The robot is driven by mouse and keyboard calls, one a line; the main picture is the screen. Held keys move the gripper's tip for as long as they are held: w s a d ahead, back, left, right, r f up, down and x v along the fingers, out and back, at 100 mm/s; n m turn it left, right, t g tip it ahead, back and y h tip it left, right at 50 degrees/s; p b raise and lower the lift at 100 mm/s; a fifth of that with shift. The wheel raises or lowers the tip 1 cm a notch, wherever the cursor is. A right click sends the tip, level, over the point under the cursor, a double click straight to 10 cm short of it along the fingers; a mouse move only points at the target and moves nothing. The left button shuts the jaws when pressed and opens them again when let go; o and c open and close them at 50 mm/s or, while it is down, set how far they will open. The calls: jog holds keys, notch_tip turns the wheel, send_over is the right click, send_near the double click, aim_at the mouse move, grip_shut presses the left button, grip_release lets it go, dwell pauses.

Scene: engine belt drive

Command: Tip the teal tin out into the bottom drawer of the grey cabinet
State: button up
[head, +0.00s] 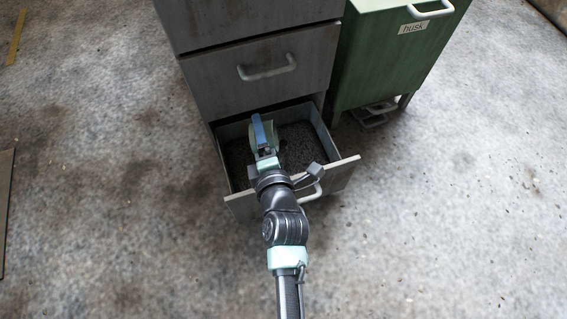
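The grey cabinet (215,75) stands at the top middle of the head view. Its bottom drawer (343,174) is pulled open, and dark speckled material covers its floor. My gripper (264,143) is over the left part of the drawer, reaching in across the front panel. The teal tin (271,131) is at my gripper's end, inside the drawer's outline, and looks tilted on its side. A blue strip (258,131) lies along the tin's left side. The gripper appears shut on the tin. The tin's mouth and any contents are hidden.
The upper drawers of the cabinet are shut, one with a pale handle (266,67). A green bin labelled "husk" (388,60) stands close on the right, on legs. The stained concrete floor (440,230) is open at both sides and in front.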

jog(key=shift+d+r+m+y+b, duration=0.15)
jog(key=shift+d+m+y+b, duration=0.25)
jog(key=shift+b, duration=0.95)
jog(key=shift+d+r+m+y+b, duration=0.15)
jog(key=shift+m+b, duration=0.45)
jog(key=shift+b, duration=0.7)
jog(key=shift+a+r+p, duration=0.2)
jog(key=shift+p, duration=0.4)
jog(key=p, duration=0.1)
jog(key=n+p, duration=0.1)
jog(key=shift+a+r+h+p, duration=0.2)
jog(key=shift+h+p, duration=0.05)
jog(key=shift+p, duration=0.15)
jog(key=shift+a+f+n+h+p, duration=0.2)
jog(key=shift+n+h+p, duration=0.2)
jog(key=shift+p, duration=0.75)
jog(key=shift+w+a+f+p, duration=0.1)
jog(key=shift+f+p, duration=0.15)
jog(key=shift+p, duration=0.4)
jog(key=shift+a+f+n, duration=0.1)
jog(key=shift+f+n, duration=0.2)
jog(key=shift+f, duration=0.2)
jog(key=shift+a+r+h+p, duration=0.1)
jog(key=shift+a+h+p, duration=0.15)
jog(key=shift+p, duration=0.4)
